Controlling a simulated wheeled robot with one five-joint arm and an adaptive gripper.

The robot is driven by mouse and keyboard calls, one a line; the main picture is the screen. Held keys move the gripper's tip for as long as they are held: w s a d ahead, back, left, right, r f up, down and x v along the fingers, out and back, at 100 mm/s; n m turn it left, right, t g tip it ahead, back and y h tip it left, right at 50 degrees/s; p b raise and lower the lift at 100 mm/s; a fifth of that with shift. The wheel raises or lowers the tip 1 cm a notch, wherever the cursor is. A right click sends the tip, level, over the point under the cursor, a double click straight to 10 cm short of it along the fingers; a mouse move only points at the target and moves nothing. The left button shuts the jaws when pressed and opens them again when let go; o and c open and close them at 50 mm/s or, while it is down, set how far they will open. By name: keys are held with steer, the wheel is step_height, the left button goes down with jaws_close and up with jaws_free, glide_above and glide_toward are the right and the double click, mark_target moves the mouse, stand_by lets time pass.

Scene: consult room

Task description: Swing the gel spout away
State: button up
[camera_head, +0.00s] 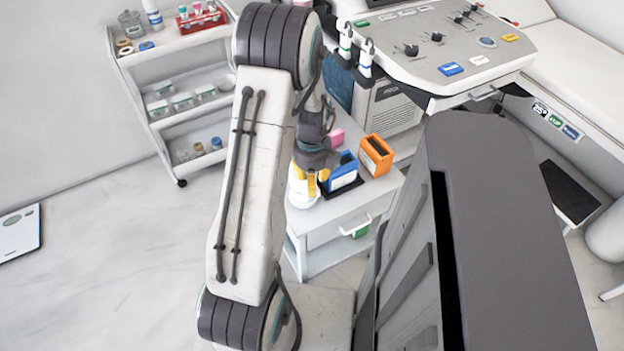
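My gripper (312,180), with dark links and yellow fingertips, points down over the left end of a small white cabinet top (341,208). A white rounded container (302,199), which looks like the gel dispenser, stands there right under and between the fingers. Its upper part and any spout are hidden by my gripper. The fingers look close to it, but I cannot tell whether they touch it or how far they are apart.
A blue box (343,176) and an orange box (376,156) stand just right of my gripper, with a pink item (337,137) behind. An ultrasound console (440,45) overhangs the back right. A white shelf cart (165,60) stands at back left.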

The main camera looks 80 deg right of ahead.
steer(key=shift+r, duration=0.1)
step_height(320, 180, up, 12)
stand_by(0.8)
stand_by(0.7)
